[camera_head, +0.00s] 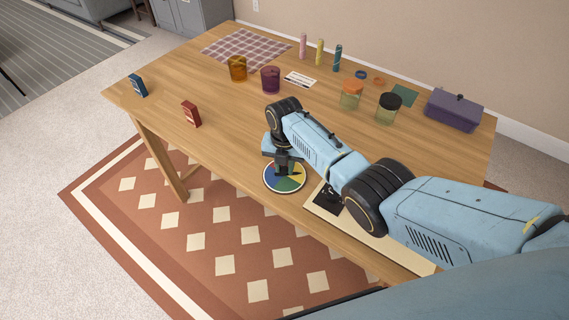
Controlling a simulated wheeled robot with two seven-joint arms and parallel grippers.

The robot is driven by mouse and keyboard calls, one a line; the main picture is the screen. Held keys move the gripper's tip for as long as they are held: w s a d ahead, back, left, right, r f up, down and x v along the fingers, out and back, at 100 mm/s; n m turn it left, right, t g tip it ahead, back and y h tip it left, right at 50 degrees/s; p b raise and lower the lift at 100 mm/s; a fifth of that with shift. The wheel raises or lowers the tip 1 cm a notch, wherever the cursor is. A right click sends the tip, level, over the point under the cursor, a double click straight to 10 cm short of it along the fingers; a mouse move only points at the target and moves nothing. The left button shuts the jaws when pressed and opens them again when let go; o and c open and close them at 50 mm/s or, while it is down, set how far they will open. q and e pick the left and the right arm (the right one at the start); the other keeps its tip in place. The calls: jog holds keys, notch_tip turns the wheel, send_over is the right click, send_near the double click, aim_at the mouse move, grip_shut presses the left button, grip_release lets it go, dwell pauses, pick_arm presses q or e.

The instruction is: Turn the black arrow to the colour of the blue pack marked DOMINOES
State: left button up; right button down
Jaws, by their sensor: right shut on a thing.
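A blue pack (137,86) stands upright near the left end of the wooden table; its lettering is too small to read. A round disc (271,183) with coloured sectors lies near the table's front edge. Blue shows at its left, green at its front and yellow at its right. My right gripper (288,166) reaches down over the disc from the right and is shut on the black arrow at its middle. The gripper hides most of the arrow, so I cannot tell which colour it points to. My left gripper is out of view.
A red pack (191,114) stands left of the disc. Behind are an orange glass (237,68), a purple glass (270,81), two jars (351,96) and a purple box (455,110). A pale board (378,237) lies under my right arm.

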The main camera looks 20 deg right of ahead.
jog(key=m+p, duration=0.1)
jog(key=m, duration=0.2)
jog(key=shift+r+m, duration=0.1)
jog(key=shift+m, duration=0.2)
jog(key=m+p, duration=0.1)
jog(key=m, duration=0.3)
jog(key=shift+m+p, duration=0.3)
jog(key=m, duration=0.4)
jog(key=shift+p, duration=0.35)
jog(key=m, duration=0.9)
jog(key=shift+m+p, duration=0.3)
jog(key=shift+p, duration=0.1)
jog(key=m, duration=0.8)
jog(key=shift+m, duration=2.3)
